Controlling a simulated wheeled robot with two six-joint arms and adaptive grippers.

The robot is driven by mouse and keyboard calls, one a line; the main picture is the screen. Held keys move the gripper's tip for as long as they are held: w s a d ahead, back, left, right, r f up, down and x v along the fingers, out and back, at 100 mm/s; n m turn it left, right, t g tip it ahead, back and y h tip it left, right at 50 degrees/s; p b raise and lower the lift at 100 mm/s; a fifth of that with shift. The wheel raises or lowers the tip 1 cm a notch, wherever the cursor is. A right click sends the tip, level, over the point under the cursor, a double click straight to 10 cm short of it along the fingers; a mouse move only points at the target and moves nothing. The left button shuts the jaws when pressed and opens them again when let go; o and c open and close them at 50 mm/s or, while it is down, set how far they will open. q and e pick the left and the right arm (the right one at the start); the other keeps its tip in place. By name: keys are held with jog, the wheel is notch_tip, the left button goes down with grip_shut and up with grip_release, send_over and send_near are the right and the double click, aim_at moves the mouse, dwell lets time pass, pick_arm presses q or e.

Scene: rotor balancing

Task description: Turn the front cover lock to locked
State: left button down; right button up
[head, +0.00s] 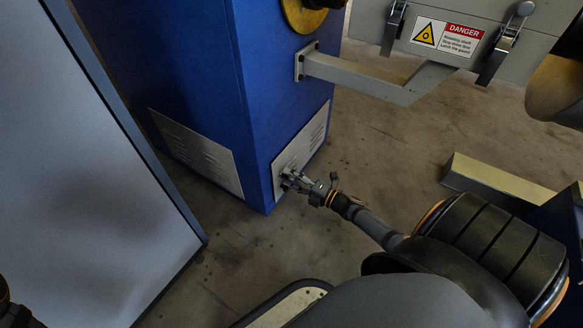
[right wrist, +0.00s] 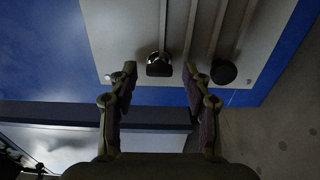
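The front cover is a light grey slotted panel (head: 312,140) low on the blue cabinet; it also fills the upper part of the right wrist view (right wrist: 120,40). A small dark fitting with a bright top (right wrist: 158,65), apparently the lock, sits near the panel's edge. Whether it is turned to locked cannot be told. My right gripper (head: 287,180) is at the panel's lower corner. In the right wrist view its two fingers (right wrist: 160,88) are apart, with the fitting beyond and between their tips and nothing held. My left gripper is not in view.
A dark round knob (right wrist: 223,72) sits on the panel just right of the fitting. A grey cabinet (head: 75,190) stands at left. A grey bracket arm (head: 375,82) and a guard with a danger label (head: 448,36) are above right. The concrete floor (head: 260,250) is open around my arm.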

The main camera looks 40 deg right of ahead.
jog(key=v, duration=1.2)
dwell(0.4)
